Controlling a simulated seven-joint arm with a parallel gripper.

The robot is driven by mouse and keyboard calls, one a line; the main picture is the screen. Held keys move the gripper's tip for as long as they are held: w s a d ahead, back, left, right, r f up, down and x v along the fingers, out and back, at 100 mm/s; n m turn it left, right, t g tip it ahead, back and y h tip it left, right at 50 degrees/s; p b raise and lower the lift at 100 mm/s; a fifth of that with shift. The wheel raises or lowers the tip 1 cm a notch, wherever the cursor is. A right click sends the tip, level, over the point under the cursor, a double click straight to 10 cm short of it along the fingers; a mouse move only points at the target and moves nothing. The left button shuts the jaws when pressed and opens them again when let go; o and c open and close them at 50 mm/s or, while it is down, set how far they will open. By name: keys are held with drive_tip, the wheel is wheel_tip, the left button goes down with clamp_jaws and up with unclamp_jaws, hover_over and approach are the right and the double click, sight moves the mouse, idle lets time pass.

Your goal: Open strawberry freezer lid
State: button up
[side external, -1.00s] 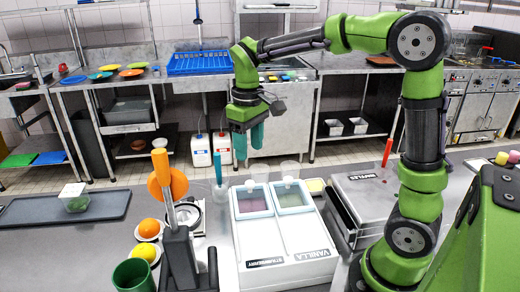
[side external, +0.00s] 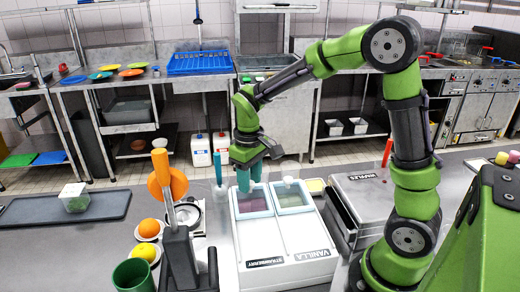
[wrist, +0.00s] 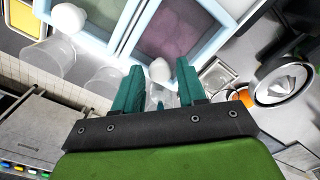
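The freezer (side external: 285,240) is a white box with STRAWBERRY and VANILLA labels on its front. The strawberry lid (side external: 252,214) is a light-blue-framed clear pane, closed over pink-purple contents; it also shows in the wrist view (wrist: 222,37). My gripper (side external: 248,187) is at the back edge of this lid, pointing down. In the wrist view my gripper (wrist: 158,78) has its teal fingers apart, with a round white knob (wrist: 159,70) between and just beyond their tips. No finger contact with the knob is visible. The fingers partly hide the lid's back edge in the side view.
The vanilla lid (side external: 292,197) is closed beside it, with its own white knob (wrist: 68,18). Clear cups (wrist: 105,84) stand behind the freezer. A waffle maker (side external: 362,195) is at right, and an orange-handled press (side external: 170,185) at left.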

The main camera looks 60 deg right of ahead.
clamp_jaws()
drive_tip(key=s+a, duration=0.7)
drive_tip(key=shift+s+a, duration=0.2)
drive_tip(key=shift+o, duration=1.5)
unclamp_jaws()
wheel_tip(320, 180, up, 17)
